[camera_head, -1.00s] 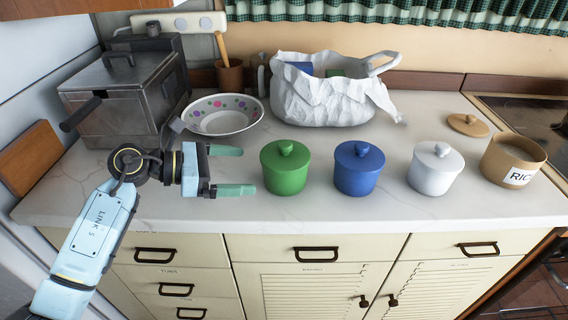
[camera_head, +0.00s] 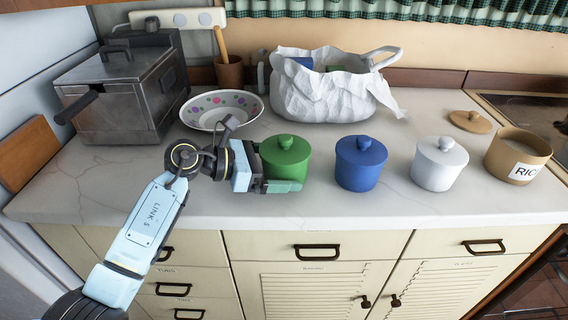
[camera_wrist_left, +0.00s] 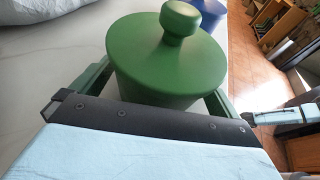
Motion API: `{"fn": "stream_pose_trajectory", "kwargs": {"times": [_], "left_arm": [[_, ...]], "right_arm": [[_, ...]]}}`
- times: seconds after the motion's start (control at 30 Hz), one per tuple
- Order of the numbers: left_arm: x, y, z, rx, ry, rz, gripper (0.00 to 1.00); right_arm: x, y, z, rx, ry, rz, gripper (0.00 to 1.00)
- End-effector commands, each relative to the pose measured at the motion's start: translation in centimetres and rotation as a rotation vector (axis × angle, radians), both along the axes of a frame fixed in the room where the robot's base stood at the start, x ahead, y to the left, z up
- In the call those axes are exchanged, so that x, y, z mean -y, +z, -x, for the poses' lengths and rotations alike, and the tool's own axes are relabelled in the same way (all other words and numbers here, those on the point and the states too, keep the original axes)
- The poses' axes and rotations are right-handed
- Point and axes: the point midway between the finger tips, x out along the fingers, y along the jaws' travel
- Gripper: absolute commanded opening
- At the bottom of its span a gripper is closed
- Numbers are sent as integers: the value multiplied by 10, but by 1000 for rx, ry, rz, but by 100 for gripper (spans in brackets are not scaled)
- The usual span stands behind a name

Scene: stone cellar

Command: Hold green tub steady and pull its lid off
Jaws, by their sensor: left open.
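The green tub (camera_head: 292,168) stands upright on the counter with its knobbed green lid (camera_head: 285,146) on it. My left gripper (camera_head: 279,172) is open and low around the tub, coming from the left. In the left wrist view the green tub (camera_wrist_left: 158,84) sits between the two open fingers, its lid (camera_wrist_left: 166,50) and knob above them. I cannot tell whether either finger touches the tub. In the head view the far finger is mostly hidden behind the tub. My right gripper does not show in the head view.
A blue lidded tub (camera_head: 360,164) and a white lidded tub (camera_head: 439,164) stand to the right. Beyond are an open rice tub (camera_head: 517,156) and a loose lid (camera_head: 469,121). A dotted bowl (camera_head: 221,110), white bag (camera_head: 325,95) and fryer (camera_head: 120,95) stand behind.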

Motion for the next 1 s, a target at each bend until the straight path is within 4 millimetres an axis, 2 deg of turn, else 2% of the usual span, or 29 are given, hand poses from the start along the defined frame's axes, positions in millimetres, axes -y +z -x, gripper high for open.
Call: {"fn": "stream_pose_trajectory", "kwargs": {"times": [0.37, 0.57, 1.0], "left_arm": [[3, 0, -1, 1, 1, 1, 100], [2, 0, -1, 0, 0, 1, 74], [2, 0, -1, -1, 0, 1, 74]], "right_arm": [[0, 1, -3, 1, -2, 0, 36], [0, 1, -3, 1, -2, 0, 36], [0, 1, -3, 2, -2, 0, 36]]}}
